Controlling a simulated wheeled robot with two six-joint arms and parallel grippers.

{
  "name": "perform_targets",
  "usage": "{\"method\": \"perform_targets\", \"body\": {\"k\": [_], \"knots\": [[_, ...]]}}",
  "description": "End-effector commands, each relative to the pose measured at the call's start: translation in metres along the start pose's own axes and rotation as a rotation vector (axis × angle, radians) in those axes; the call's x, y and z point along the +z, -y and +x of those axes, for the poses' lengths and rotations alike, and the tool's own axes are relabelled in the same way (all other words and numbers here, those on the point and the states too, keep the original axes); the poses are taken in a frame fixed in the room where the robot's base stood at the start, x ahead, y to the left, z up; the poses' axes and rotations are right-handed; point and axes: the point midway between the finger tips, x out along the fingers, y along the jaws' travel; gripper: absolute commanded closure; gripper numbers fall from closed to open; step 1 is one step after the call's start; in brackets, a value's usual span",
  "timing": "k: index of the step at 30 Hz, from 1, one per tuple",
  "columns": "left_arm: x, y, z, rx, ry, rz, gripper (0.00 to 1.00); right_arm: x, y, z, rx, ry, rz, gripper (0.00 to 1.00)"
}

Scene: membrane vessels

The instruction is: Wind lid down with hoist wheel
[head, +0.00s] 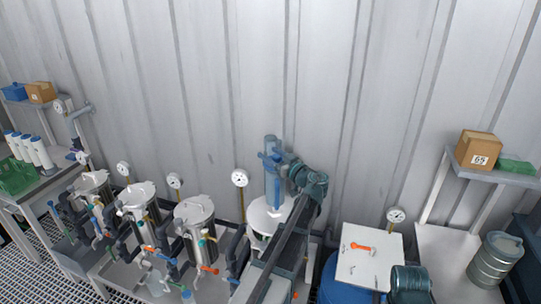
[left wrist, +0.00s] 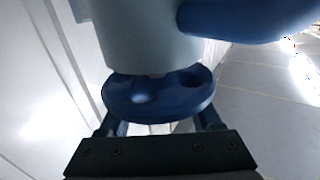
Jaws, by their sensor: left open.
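The blue hoist wheel (left wrist: 157,98) shows in the left wrist view as a disc with round hollows, on the end of a pale blue-grey cylinder (left wrist: 150,40). My left gripper (left wrist: 160,122) is open, with its two fingers reaching toward the wheel's near rim, one at each side. I cannot tell whether they touch it. In the head view my left gripper (head: 277,163) is at the upper part of a blue hoist column (head: 272,188) above a white round top (head: 262,217). My arm partly hides this vessel, and I cannot tell how its lid sits. My right gripper is not in view.
Several steel vessels (head: 195,212) with valves and gauges stand to the left. To the right are a white panel (head: 366,257) with an orange handle, a shelf with a cardboard box (head: 477,150), and a steel drum (head: 495,259). A corrugated wall (head: 200,80) closes off the back.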

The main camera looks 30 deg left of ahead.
Motion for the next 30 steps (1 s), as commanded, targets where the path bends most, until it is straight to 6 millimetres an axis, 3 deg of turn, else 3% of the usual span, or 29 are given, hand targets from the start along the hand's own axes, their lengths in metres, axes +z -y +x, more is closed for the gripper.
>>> {"method": "perform_targets", "body": {"k": [9, 20, 30], "knots": [[0.0, 0.0001, 0.0014, 0.0, 0.0, 0.0, 0.37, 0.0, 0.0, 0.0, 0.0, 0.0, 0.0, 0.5], [0.0, 0.0001, 0.0012, 0.0, 0.0, 0.0, 1.0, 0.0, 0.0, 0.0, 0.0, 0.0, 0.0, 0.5], [0.0001, 0.0006, 0.0007, 0.024, 0.0, 0.0, 1.0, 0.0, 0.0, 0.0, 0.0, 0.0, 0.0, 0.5]]}}
